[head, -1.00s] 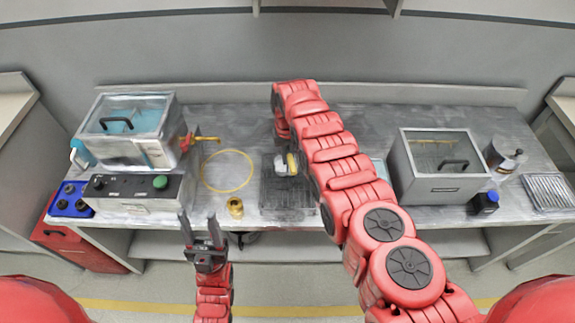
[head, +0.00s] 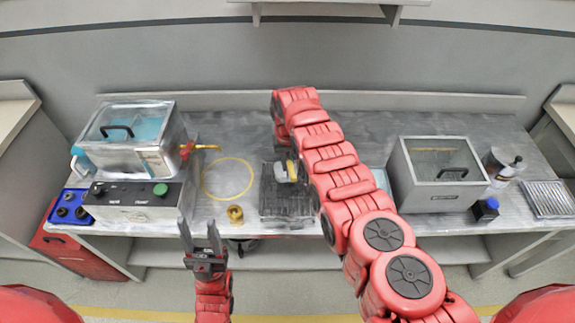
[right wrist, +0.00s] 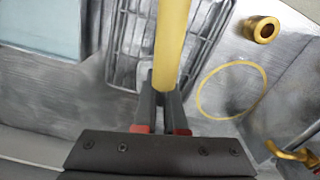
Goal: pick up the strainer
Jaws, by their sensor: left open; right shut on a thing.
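In the right wrist view my right gripper (right wrist: 160,110) is shut on a yellow bar (right wrist: 172,45), which looks like the strainer's handle. The bar runs up out of that view, so its far end is hidden. In the head view a small yellow piece (head: 292,168) shows beside my right arm, above the dark wire rack (head: 285,208). The arm covers most of the right gripper there, and no strainer bowl can be made out. My left gripper (head: 200,235) is open and empty in front of the bench's front edge.
A yellow ring (head: 228,196) lies flat on the bench (head: 225,130), with a small brass cup (head: 235,214) in front. A glass-lidded bath (head: 125,135) stands left.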

